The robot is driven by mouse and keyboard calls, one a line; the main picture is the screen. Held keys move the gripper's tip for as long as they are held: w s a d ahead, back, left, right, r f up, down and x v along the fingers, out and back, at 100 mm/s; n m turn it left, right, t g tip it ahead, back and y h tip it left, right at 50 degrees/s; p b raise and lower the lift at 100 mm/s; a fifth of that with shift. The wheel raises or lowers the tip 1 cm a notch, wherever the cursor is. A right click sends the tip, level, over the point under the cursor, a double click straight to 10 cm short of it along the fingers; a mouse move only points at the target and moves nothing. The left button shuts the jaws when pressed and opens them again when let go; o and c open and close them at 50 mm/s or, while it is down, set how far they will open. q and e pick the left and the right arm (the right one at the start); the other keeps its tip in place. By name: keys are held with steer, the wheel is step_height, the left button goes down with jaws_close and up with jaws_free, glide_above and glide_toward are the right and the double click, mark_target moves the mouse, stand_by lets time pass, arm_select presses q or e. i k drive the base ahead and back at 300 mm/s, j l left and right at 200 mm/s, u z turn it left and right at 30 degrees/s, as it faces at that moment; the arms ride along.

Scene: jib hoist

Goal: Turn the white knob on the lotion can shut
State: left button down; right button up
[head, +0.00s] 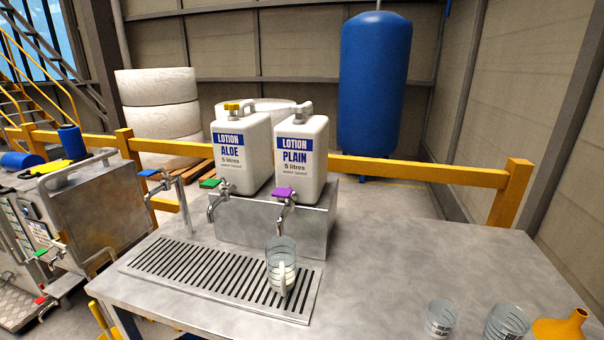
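Two white lotion cans stand side by side on a grey metal block (260,235). The left is the aloe can (245,160), with a yellow cap and a tap with a green knob (210,183). The right is the plain can (302,165), with a grey-white cap (302,111) and a tap with a purple knob (283,193). I see no white knob on either tap. A clear measuring jug (281,258) stands on the drain grille under the plain can's tap, with something whitish in its lower part. I cannot tell whether lotion is flowing. Neither gripper is in view.
The slotted drain grille (190,268) lies on the metal table (390,265). A standing tap with a blue lever (150,172) rises at its left. Two clear beakers (440,318) (507,322) and an orange funnel (562,327) stand at front right. The table's right middle is clear.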

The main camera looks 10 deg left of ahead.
mark_target(298, 109)
steer(key=j+z, duration=0.2)
steer(key=z, duration=0.25)
steer(key=k+j+z, duration=0.15)
steer(key=z, duration=0.3)
steer(key=k+j+z, duration=0.1)
steer(key=z, duration=0.35)
steer(key=j, duration=0.1)
